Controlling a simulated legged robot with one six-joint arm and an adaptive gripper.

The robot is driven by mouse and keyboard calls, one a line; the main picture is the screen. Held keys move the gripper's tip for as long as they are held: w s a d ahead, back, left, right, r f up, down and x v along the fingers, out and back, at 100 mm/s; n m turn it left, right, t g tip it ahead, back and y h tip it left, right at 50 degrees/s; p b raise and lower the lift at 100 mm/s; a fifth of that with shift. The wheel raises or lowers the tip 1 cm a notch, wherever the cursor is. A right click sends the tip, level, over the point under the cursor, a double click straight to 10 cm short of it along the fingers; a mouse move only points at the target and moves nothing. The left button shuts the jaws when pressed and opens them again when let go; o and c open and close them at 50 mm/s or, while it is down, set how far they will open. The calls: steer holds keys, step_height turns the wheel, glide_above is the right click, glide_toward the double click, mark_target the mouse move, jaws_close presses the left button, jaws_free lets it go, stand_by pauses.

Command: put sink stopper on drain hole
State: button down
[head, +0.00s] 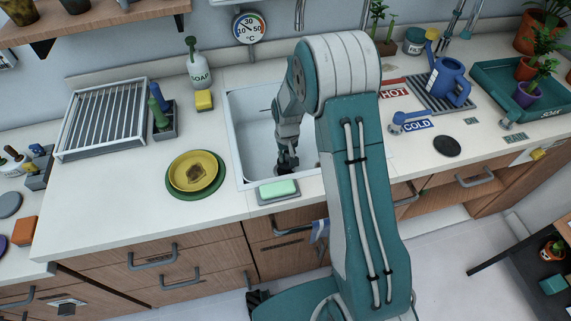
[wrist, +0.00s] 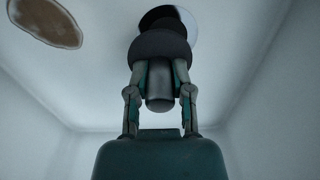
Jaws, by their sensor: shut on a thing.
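My gripper (wrist: 161,75) is shut on the grey knob of the dark sink stopper (wrist: 162,46). In the wrist view the drain hole (wrist: 158,14) shows just beyond the stopper as a dark round opening with a bright edge at its right. The stopper overlaps the near part of the hole in the picture, and its height above the sink floor is hard to tell. In the head view my gripper (head: 287,160) reaches down into the white sink (head: 248,115). My arm hides much of the basin, and the drain hole does not show there.
A brown stain (wrist: 45,22) lies on the sink floor left of the hole. A soap dish (head: 279,199) sits at the sink's front edge. A yellow plate (head: 206,165) and a yellow sponge (head: 204,100) are left of the sink. A black disc (head: 446,146) lies on the right counter.

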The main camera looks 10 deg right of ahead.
steer(key=f, duration=0.1)
steer(key=a+f, duration=0.1)
steer(key=f, duration=0.1)
steer(key=shift+a+f, duration=0.1)
steer(key=shift+a, duration=0.25)
steer(key=shift+f, duration=0.35)
steer(key=shift+d, duration=0.55)
steer(key=c, duration=0.5)
jaws_free()
steer(key=shift+f, duration=0.1)
steer(key=shift+a, duration=0.35)
step_height(320, 180, up, 12)
steer(key=shift+d+r, duration=0.1)
steer(key=shift+r, duration=0.05)
step_height(320, 180, up, 10)
steer(key=t, duration=0.1)
glide_above(283, 165)
steer(key=s, duration=0.3)
steer(key=s+r+t, duration=0.2)
steer(key=s+r, duration=0.4)
steer(key=r, duration=0.1)
steer(key=s+r+t, duration=0.1)
steer(key=s+r, duration=0.1)
steer(key=s, duration=0.3)
steer(key=s+r, duration=0.2)
steer(key=s, duration=0.4)
steer(key=s+r+t, duration=0.1)
steer(key=s+r, duration=0.1)
steer(key=s, duration=0.4)
steer(key=shift+d+t, duration=0.3)
